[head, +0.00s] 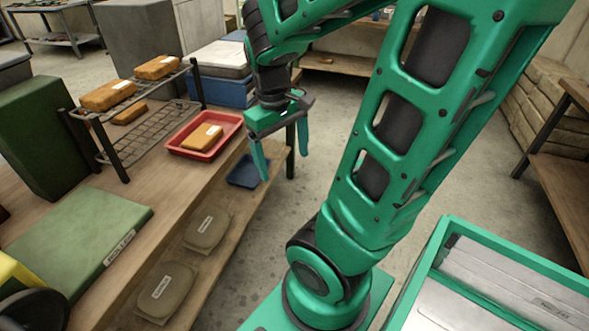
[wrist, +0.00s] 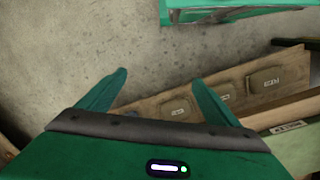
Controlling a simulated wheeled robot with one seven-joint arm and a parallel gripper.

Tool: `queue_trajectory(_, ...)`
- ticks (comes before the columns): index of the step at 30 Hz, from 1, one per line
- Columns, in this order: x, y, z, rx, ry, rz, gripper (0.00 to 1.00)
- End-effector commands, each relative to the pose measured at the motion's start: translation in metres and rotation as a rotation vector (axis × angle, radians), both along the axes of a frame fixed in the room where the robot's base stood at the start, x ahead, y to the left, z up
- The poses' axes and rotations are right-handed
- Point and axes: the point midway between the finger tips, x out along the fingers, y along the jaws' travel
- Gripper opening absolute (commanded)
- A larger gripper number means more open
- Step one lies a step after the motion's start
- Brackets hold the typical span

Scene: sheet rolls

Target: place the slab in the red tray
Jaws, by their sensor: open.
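The red tray (head: 174,152) lies on the wooden workbench in the head view, near its right edge. An orange-tan slab (head: 202,138) with a white label lies inside it. Similar slabs rest on the wire rack: one nearer (head: 106,96), one farther (head: 156,67), and one on the lower level (head: 129,113). My gripper (head: 285,166) is open and empty, right of the tray and beyond the bench edge. In the wrist view my gripper (wrist: 160,77) has its fingers apart with nothing between them; neither tray nor slabs show clearly there.
The black wire rack (head: 135,143) stands left of the tray. A green flat case (head: 80,230) lies on the near bench. Brown labelled packs (head: 207,229) and a small blue tray (head: 246,172) are on the lower shelf. A blue box (head: 225,90) stands behind. Floor (head: 255,235) beside the bench is clear.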

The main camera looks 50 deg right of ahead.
Motion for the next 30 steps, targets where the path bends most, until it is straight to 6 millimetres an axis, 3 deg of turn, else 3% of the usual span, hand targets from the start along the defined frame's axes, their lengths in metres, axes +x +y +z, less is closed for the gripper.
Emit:
queue_trajectory(3, -0.032, 0.011, 0.009, 0.042, -0.039, -0.16, 0.85)
queue_trajectory(9, -0.062, 0.026, 0.015, 0.078, -0.065, -0.32, 0.85)
queue_trajectory(30, -0.068, 0.03, 0.016, 0.086, -0.067, -0.352, 0.85)
